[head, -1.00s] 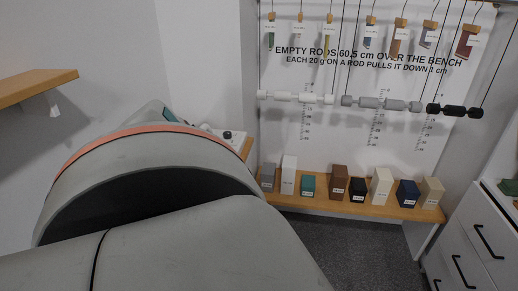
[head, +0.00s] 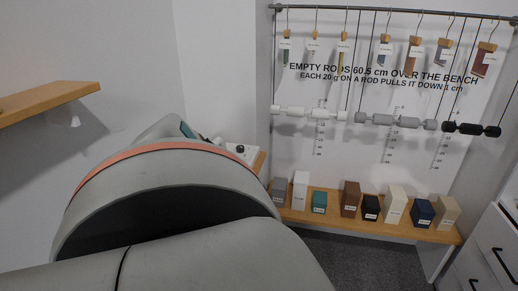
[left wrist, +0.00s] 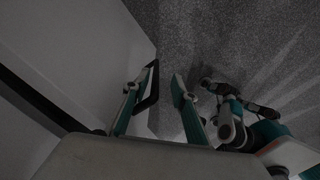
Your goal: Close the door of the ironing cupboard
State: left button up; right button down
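The ironing cupboard's door cannot be made out for certain. In the left wrist view a pale panel (left wrist: 75,45) fills the left side, with a black loop handle (left wrist: 151,88) near its right edge. My left gripper (left wrist: 155,84) is open; its two fingers point away over the floor. The handle shows between the fingertips, close to the left finger; whether they touch is unclear. Dark and teal parts that look like my right gripper (left wrist: 238,100) show at the right of that view; its finger opening is unclear. In the head view my large grey arm hides the lower left.
A wooden shelf (head: 45,103) juts from the left wall. A low wooden bench (head: 335,218) with several labelled blocks stands at the back, under hanging rods (head: 400,121). White drawers (head: 490,255) with black handles are at the right. Grey carpet (head: 365,262) lies between.

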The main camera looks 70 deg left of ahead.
pick_arm(q)
notch_tip(320, 180, up, 12)
dwell(0.5)
jog(key=shift+d+f, duration=0.1)
dwell(0.5)
